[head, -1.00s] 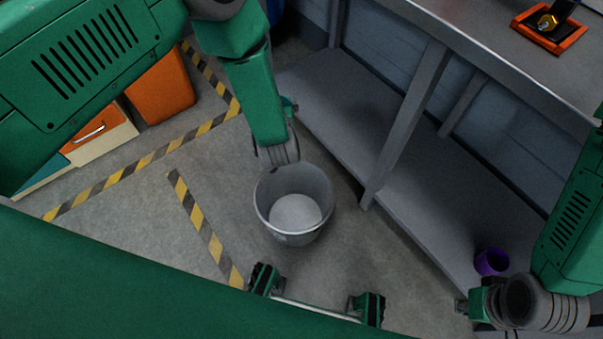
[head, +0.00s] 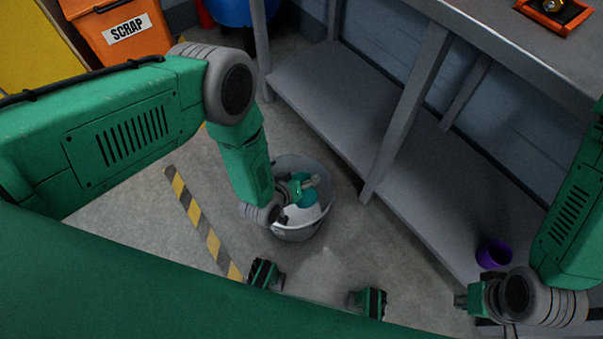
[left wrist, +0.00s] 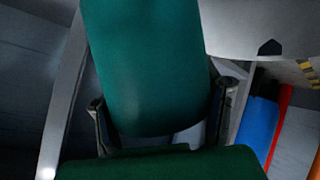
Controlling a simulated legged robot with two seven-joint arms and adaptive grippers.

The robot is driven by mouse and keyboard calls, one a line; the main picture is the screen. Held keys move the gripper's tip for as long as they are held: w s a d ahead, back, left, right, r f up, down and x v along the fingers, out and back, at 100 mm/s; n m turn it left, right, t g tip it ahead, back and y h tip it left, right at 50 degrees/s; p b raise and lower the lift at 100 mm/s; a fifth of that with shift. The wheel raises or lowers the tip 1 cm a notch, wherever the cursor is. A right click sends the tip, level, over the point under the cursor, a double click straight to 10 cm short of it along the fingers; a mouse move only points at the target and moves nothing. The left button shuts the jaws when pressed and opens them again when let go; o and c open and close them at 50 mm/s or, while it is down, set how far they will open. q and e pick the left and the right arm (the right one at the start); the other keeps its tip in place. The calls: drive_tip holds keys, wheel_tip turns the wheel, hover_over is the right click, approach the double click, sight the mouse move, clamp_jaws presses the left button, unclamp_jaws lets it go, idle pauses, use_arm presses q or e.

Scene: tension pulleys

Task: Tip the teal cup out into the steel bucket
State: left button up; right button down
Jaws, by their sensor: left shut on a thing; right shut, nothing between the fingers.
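The steel bucket (head: 298,232) stands on the floor in the middle of the head view. My left gripper (head: 302,187) is over the bucket's mouth, shut on the teal cup (head: 308,197), which is partly hidden by the gripper. In the left wrist view the teal cup (left wrist: 145,65) fills the space between the two fingers (left wrist: 162,110), and a pale grey surface, seemingly the bucket (left wrist: 265,30), shows at the top right. The cup's mouth and contents are hidden, and its exact tilt is unclear. My right gripper (head: 462,301) is shut and empty at the lower right.
A purple cup (head: 494,254) stands on the low grey shelf (head: 410,170) near my right gripper. An orange tray (head: 553,10) is on the bench above. An orange scrap bin (head: 125,35) and a blue bin (head: 232,10) stand behind.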

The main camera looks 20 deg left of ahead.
use_arm(q)
drive_tip(key=shift+f+n+g+h+b, duration=0.4)
drive_tip(key=shift+f+g+h+b, duration=0.1)
drive_tip(key=shift+f, duration=0.15)
drive_tip(key=shift+f+n+g+h, duration=0.1)
drive_tip(key=shift+n+g+h, duration=0.2)
drive_tip(key=shift+n, duration=0.1)
drive_tip(key=h+b, duration=0.1)
drive_tip(key=b, duration=0.1)
drive_tip(key=n+g+h+b, duration=0.1)
drive_tip(key=b, duration=0.1)
drive_tip(key=shift+s+d+f, duration=0.25)
drive_tip(key=shift+d+f, duration=0.05)
drive_tip(key=shift+f, duration=0.05)
drive_tip(key=shift+d+n+g+h, duration=0.1)
drive_tip(key=shift+n+g+h, duration=0.4)
drive_tip(key=shift+n, duration=0.1)
drive_tip(key=shift+s+d+f+n+g+h, duration=0.1)
drive_tip(key=shift+s+d+n+g+h, duration=0.1)
drive_tip(key=shift+n+g+h, duration=0.4)
